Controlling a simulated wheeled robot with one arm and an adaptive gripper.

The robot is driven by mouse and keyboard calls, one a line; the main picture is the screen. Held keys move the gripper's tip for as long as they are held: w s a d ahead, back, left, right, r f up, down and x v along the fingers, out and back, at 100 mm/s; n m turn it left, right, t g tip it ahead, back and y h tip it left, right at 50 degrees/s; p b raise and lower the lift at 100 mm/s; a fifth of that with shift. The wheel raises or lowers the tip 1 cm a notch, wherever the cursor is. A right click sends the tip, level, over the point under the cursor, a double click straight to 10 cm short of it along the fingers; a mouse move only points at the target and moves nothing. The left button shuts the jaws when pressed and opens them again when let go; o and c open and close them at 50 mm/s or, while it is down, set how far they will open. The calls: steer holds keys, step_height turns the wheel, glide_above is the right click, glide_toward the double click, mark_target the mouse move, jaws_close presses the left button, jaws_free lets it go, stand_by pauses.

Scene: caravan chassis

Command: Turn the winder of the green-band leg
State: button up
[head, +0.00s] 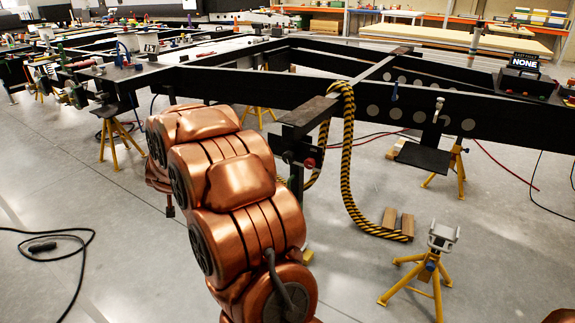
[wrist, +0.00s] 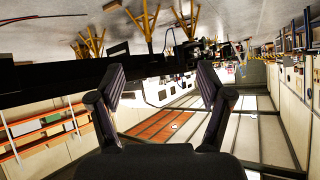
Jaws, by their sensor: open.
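My gripper (wrist: 167,88) shows in the wrist view with its two dark fingers spread apart and nothing between them. In the head view it is hidden behind my copper arm. I cannot make out a green band on any leg in either view. A dark leg fitting with a red part (head: 308,163) hangs under the near corner of the black chassis frame (head: 410,105), just right of my arm. A yellow tripod stand (head: 437,280) with a blue part and a grey head stands apart on the floor at the lower right.
A yellow-and-black striped hose or rope (head: 347,160) hangs over the frame corner down to the floor. A black cable (head: 75,260) lies on the left floor. Floor at lower left is mostly clear.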

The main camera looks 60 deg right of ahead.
steer(key=d+f+m+h+b, duration=0.1)
steer(key=d+f+m+h, duration=0.2)
steer(key=d, duration=0.8)
steer(key=m+g+h+b, duration=0.4)
steer(key=m+g+h, duration=0.2)
steer(key=g+h, duration=0.35)
glide_toward(287, 160)
steer(key=d, duration=0.3)
steer(key=shift+h, duration=0.25)
steer(key=shift+w+d+f+b, duration=0.1)
steer(key=shift+d+b, duration=0.15)
steer(key=shift+d, duration=1.6)
steer(key=shift+w+d+b, duration=0.1)
steer(key=shift+d+b, duration=0.15)
steer(key=shift+d, duration=1.65)
steer(key=c, duration=1.2)
steer(key=shift+o, duration=0.2)
